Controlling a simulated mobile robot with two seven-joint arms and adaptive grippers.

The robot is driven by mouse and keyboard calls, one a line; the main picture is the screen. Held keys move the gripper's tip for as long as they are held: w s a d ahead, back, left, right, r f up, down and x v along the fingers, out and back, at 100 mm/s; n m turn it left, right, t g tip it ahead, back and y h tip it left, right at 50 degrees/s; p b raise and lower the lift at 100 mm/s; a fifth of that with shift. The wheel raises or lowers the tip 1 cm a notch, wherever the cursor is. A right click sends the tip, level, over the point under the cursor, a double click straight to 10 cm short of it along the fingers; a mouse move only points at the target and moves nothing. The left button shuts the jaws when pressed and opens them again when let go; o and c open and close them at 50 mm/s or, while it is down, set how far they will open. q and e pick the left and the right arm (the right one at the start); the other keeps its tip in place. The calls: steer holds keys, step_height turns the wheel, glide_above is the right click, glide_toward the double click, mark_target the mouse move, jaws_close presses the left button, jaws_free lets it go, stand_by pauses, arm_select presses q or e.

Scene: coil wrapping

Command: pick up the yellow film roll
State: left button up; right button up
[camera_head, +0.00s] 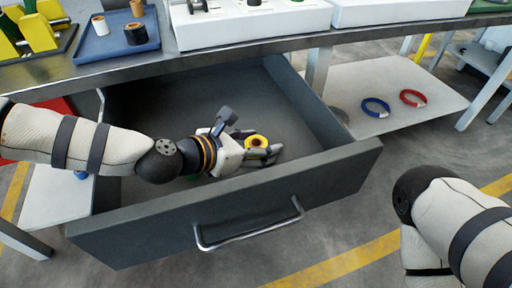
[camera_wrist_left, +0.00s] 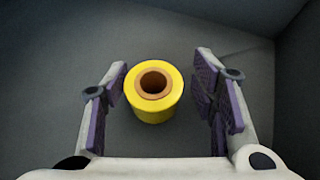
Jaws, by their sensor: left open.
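The yellow film roll (camera_head: 256,142) stands upright inside the open grey drawer (camera_head: 232,222). In the left wrist view the roll (camera_wrist_left: 153,108) shows its brown core from above. My left gripper (camera_head: 262,148) reaches down into the drawer and is open around the roll. Its two purple-padded fingers (camera_wrist_left: 162,98) stand on either side of the roll, with a small gap on the left and a wider gap on the right. My right arm shows at the lower right, but its gripper is out of view.
The drawer's front panel with a metal handle (camera_head: 250,232) stands below my left arm. The workbench above holds a blue tray (camera_head: 108,46) with rolls and white trays. A lower shelf (camera_head: 375,92) at right holds a blue ring (camera_head: 375,107) and a red ring (camera_head: 413,98).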

arm_select(q)
steer(key=c, duration=1)
steer(key=shift+r, duration=0.1)
steer(key=shift+c, duration=0.2)
